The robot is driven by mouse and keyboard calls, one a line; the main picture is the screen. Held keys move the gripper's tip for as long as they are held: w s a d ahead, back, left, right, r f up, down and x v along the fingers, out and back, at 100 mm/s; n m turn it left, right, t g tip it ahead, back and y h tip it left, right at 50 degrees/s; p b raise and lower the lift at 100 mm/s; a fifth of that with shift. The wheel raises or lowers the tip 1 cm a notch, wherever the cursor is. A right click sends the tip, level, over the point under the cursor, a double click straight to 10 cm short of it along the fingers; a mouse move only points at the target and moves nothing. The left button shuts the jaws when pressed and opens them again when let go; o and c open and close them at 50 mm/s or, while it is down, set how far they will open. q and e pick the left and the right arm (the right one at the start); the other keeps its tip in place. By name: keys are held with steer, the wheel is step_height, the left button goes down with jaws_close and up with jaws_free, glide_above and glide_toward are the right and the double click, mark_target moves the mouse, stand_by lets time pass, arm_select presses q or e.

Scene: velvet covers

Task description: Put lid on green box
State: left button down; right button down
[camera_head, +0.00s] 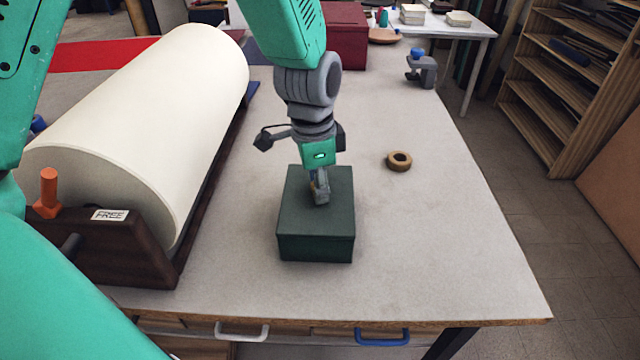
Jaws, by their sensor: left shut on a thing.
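A dark green box (314,249) stands on the grey table, near the middle of the picture. Its flat dark green lid (298,215) lies over its top, lined up with the walls; a thin edge line shows along the front. I cannot tell whether the lid is fully seated. My left gripper (321,198) points down over the middle of the lid and is shut on it. The fingers hide the part they grip. My right gripper is not in view.
A large cream roll (150,120) in a dark wooden stand fills the table's left. A brown ring (399,161) lies right of the box. A dark red box (343,38) and a grey clamp (421,70) are at the back. The table's right side is mostly clear.

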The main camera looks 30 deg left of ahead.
arm_select(q)
steer(key=c, duration=1.3)
jaws_free()
steer(key=shift+o, duration=0.2)
